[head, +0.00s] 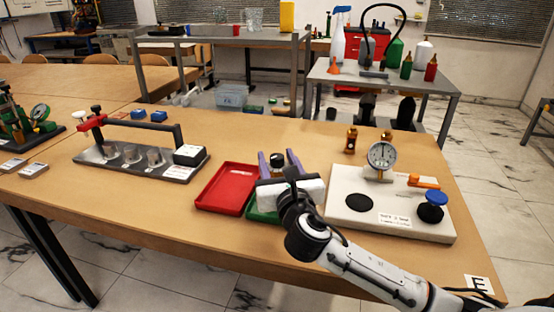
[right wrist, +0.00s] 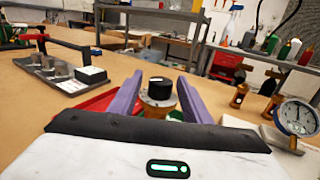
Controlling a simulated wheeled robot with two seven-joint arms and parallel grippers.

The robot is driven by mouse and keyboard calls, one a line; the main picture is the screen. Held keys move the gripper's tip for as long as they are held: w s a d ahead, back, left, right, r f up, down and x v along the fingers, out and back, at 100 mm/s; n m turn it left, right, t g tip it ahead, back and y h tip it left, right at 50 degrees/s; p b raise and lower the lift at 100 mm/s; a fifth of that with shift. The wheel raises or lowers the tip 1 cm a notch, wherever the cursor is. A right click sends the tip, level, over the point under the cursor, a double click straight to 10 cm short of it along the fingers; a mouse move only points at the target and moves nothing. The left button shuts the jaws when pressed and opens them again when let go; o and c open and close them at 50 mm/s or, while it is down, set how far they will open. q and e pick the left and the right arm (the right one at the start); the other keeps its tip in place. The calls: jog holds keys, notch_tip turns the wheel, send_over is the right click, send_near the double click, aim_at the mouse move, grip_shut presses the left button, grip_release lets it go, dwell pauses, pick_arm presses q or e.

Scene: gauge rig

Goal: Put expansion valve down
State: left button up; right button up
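The expansion valve (right wrist: 158,98) has a black round cap and a brass-coloured body. In the right wrist view it sits between the purple fingers of my right gripper (right wrist: 158,92), which look closed against its sides. In the head view my right gripper (head: 278,162) is over the green tray (head: 262,215), and the valve's dark top (head: 277,159) shows between its fingers. The valve's lower end is hidden, so I cannot tell whether it touches anything below. My left gripper is not in view.
A red tray (head: 226,187) lies left of the green one. On the right stands a white board (head: 400,222) with a dial gauge (head: 382,156) and a blue knob (head: 436,198). Brass fittings (head: 351,140) stand behind. A dark metal fixture (head: 140,160) is at the left. Bare table lies in front.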

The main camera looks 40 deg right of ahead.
jog(key=shift+r, duration=0.1)
jog(key=shift+s+a, duration=0.1)
jog(key=shift+s, duration=0.1)
jog(key=v, duration=1.1)
jog(key=shift+s+p, duration=0.25)
jog(key=shift+p, duration=0.2)
jog(key=shift+a, duration=0.1)
